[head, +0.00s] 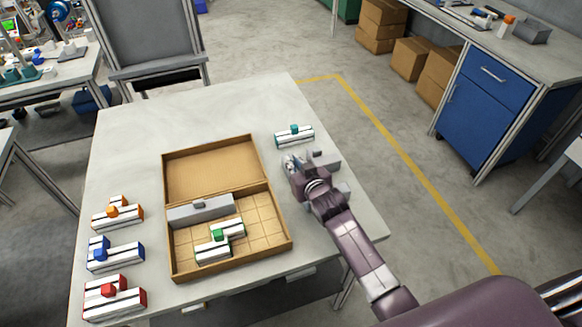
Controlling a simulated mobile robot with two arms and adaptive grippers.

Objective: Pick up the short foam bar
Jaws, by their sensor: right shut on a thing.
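My right gripper (296,164) is over the right part of the white table, just right of the open box. It is shut on the short foam bar (328,159), a grey block partly hidden behind the gripper. I cannot tell whether the bar touches the table. My left gripper is not in view.
The open brown box (284,222) holds a long grey bar (187,215) and a white piece with a green knob (213,252). A teal-knobbed piece (305,138) lies beyond my gripper. Orange (128,222), blue (125,262) and red (125,306) pieces line the left edge.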

